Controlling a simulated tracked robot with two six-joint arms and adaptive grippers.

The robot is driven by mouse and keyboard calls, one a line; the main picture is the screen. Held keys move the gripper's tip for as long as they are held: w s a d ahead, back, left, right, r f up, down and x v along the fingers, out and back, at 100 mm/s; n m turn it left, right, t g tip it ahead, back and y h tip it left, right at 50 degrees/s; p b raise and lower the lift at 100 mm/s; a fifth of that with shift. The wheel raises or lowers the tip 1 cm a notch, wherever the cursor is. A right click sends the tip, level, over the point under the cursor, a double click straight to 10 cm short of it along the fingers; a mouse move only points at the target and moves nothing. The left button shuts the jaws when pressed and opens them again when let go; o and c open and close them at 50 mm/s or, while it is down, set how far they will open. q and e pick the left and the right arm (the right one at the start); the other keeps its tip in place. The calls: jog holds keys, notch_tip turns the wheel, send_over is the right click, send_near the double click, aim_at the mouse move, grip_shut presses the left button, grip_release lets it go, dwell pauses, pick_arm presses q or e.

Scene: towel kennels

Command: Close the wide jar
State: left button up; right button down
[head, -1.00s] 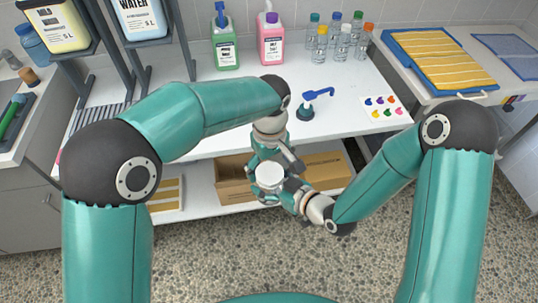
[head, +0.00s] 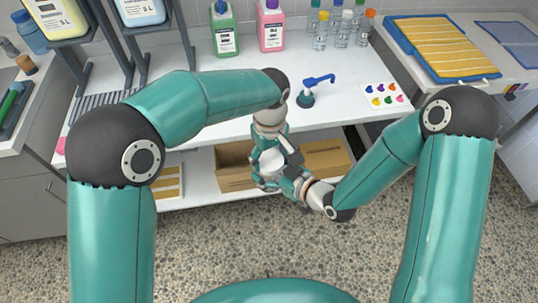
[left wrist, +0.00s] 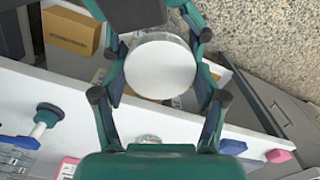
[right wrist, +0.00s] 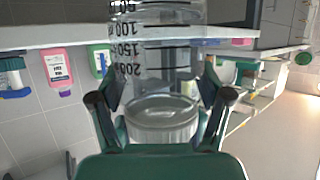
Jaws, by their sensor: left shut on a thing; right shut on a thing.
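The wide jar (right wrist: 165,65) is clear, with black volume marks, and shows large in the right wrist view, which sees the room upside down. Its white round lid (left wrist: 160,68) lies at the jar's mouth and also shows in the head view (head: 272,160). I cannot tell whether it is fully seated. My left gripper (left wrist: 160,72), over the jar, is shut on the lid, with a finger at either side. My right gripper (right wrist: 162,85) comes from the right and is shut on the jar near its top. Fingers hide much of the jar in the head view.
Both grippers are in front of the white counter (head: 235,125). Cardboard boxes (head: 325,160) sit on the shelf below, close behind them. A blue pump (head: 308,95) stands on the counter, with a green bottle (head: 224,35), a pink bottle (head: 271,32) and several small bottles behind.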

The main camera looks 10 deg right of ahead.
pick_arm(q)
jog(key=m, duration=0.6)
jog(key=shift+m, duration=0.3)
jog(key=m, duration=0.8)
jog(key=shift+m, duration=0.3)
jog(key=m, duration=0.5)
jog(key=shift+m, duration=0.4)
jog(key=o, duration=1.3)
jog(key=shift+o, duration=0.2)
notch_tip(320, 180, up, 12)
jog(key=shift+w+f, duration=0.15)
